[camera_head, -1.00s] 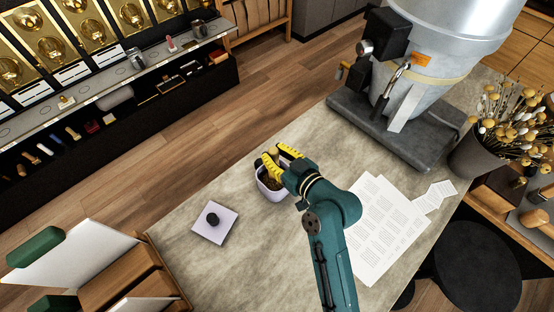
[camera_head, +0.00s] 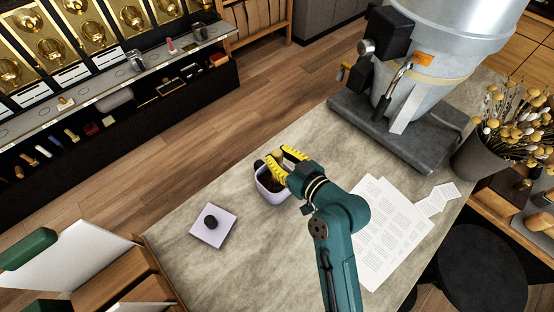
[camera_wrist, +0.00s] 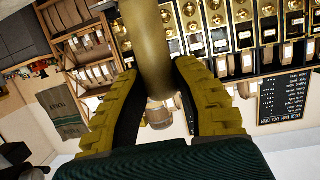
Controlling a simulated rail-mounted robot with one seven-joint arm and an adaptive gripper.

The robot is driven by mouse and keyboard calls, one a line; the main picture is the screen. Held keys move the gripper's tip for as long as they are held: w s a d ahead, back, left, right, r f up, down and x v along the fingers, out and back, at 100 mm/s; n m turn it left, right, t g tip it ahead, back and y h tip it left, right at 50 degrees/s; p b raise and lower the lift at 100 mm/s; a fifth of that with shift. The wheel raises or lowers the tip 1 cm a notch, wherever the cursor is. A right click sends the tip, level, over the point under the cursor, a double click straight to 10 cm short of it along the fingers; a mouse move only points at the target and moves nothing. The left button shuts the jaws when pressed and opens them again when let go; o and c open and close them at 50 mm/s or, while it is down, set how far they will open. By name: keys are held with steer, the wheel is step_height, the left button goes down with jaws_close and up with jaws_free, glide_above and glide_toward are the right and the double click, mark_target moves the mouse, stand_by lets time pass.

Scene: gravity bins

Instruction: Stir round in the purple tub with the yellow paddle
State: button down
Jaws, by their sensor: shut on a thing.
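The purple tub (camera_head: 276,196) is a small pale lavender container standing on the stone counter, with dark brown contents showing inside. My gripper (camera_head: 282,161), with yellow ribbed fingers, is over the tub's far right rim. It is shut on the yellow paddle (camera_head: 277,153), whose rounded top shows between the fingers. In the wrist view, the paddle's thick dull-yellow shaft (camera_wrist: 147,45) runs between both fingers. The paddle's lower end is hidden by the fingers and tub, so I cannot tell how deep it reaches.
A lavender square lid with a black knob (camera_head: 211,222) lies left of the tub. Printed papers (camera_head: 388,228) lie to the right. A large metal machine (camera_head: 425,85) and a vase of dried flowers (camera_head: 483,160) stand at the back right. Counter around the tub is bare.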

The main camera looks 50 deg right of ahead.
steer(key=shift+w+a, duration=0.1)
steer(key=shift+a, duration=0.5)
steer(key=shift+s+f, duration=0.1)
steer(key=shift+s, duration=0.1)
steer(key=shift+d, duration=0.1)
step_height(320, 180, up, 11)
steer(key=p, duration=0.8)
steer(key=shift+r+p, duration=0.2)
steer(key=shift+p, duration=0.15)
steer(key=shift+f, duration=0.1)
